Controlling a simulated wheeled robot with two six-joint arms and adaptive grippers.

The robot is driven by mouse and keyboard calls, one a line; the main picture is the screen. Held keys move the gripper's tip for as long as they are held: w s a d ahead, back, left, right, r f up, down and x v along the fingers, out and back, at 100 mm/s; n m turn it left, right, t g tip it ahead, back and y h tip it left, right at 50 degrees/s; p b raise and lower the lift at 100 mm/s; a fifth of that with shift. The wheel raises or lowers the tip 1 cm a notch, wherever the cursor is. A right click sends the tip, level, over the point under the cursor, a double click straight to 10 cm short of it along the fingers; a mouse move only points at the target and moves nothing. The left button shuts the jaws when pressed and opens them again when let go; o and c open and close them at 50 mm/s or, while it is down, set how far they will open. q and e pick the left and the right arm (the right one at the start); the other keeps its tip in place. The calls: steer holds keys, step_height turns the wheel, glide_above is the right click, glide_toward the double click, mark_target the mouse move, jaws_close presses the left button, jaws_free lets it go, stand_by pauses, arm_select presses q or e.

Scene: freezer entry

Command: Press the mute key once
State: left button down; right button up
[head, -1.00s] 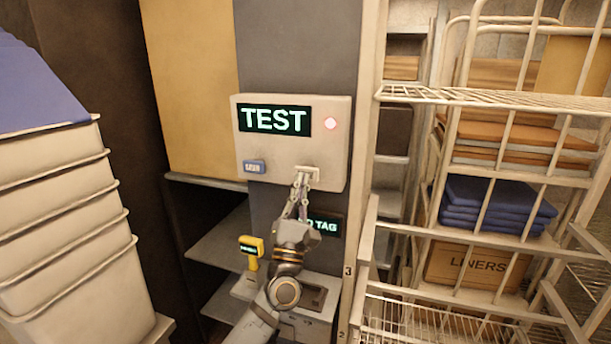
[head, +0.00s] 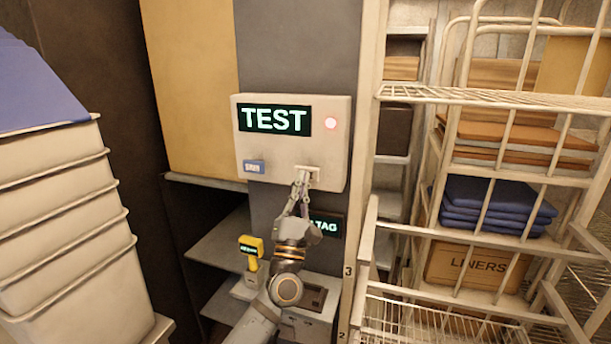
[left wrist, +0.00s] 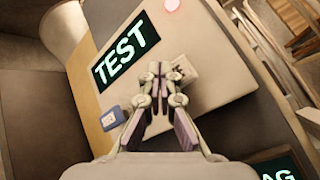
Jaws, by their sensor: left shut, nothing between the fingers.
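A pale wall panel (head: 285,150) carries a lit screen reading TEST (head: 275,120), a glowing red lamp (head: 331,123), a blue key (head: 254,167) and a cream key (head: 314,172) at lower right. In the left wrist view the cream key (left wrist: 184,70) bears a small dark mark, probably the mute symbol, too small to read surely. My left gripper (head: 302,178) is shut and empty, its tips at the cream key's left part. The left wrist view shows the tips (left wrist: 157,70) just left of the mark; I cannot tell whether they touch. My right gripper is not in view.
Below the panel is a dark sign (head: 328,226) ending in TAG, partly hidden by my arm. A yellow handheld device (head: 251,251) stands lower left of it. Stacked pale bins (head: 60,200) are at left; a wire rack (head: 480,95) with folded blue cloths (head: 495,205) is at right.

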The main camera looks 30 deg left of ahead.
arm_select(q)
steer(key=shift+w+a, duration=0.1)
steer(key=shift+w, duration=0.4)
stand_by(0.5)
stand_by(0.3)
steer(key=shift+s+d, duration=0.2)
steer(key=shift+s, duration=0.7)
steer(key=s, duration=0.2)
steer(key=s+d+p, duration=0.1)
steer(key=s, duration=0.1)
steer(key=shift+s+d, duration=0.1)
steer(key=shift+s, duration=0.3)
stand_by(0.4)
